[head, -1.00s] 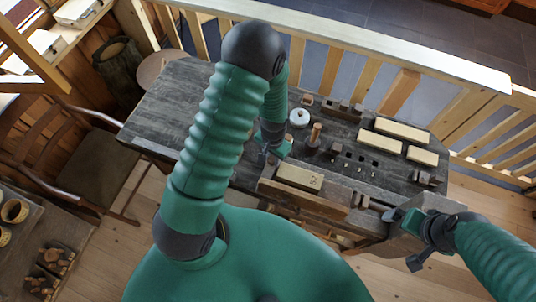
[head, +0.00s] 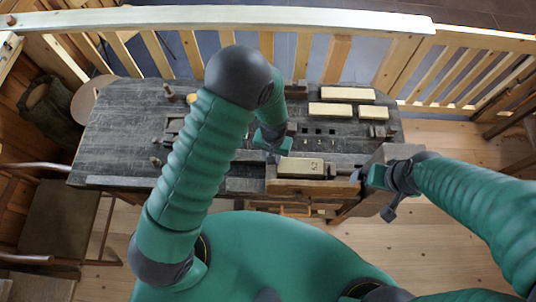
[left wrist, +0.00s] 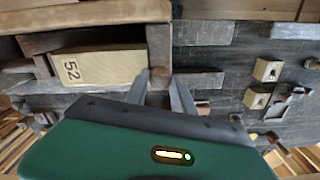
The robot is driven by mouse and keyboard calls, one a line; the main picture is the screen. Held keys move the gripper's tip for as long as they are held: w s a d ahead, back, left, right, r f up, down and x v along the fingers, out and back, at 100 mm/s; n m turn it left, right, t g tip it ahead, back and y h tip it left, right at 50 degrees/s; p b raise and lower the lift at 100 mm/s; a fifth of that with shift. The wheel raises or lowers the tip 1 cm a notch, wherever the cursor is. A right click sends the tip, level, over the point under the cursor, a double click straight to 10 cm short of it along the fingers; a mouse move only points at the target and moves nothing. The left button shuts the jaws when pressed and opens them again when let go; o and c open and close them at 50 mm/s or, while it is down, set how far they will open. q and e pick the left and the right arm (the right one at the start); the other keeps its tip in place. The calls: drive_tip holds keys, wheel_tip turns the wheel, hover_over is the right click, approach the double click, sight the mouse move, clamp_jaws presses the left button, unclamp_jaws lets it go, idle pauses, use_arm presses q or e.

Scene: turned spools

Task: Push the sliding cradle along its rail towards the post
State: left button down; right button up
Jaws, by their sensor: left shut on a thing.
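In the head view, a wooden holder, seemingly the sliding cradle (head: 290,187), sits at the bench's front edge with a pale block (head: 300,167) in it. In the left wrist view the block (left wrist: 98,66) is marked 52, and a dark wooden end piece (left wrist: 159,45) stands beside it. My left gripper also shows in the head view (head: 271,152). My right gripper (head: 364,178) is by the bench's right end; its jaws are unclear. I cannot pick out the post or rail.
The dark bench (head: 115,135) carries several pale blocks (head: 348,94) at its back right. A grey block (head: 384,158) stands at its right end. A pale wooden railing (head: 330,20) runs behind. My left arm hides the bench's middle.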

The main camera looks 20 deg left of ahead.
use_arm(q)
drive_tip(key=shift+s+f, duration=0.15)
drive_tip(key=c, duration=1.5)
unclamp_jaws()
drive_tip(key=o, duration=0.4)
drive_tip(key=shift+w, duration=0.2)
drive_tip(key=shift+o, duration=0.2)
wheel_tip(320, 180, up, 17)
drive_tip(key=b, duration=0.3)
drive_tip(key=shift+w+d+f, duration=0.1)
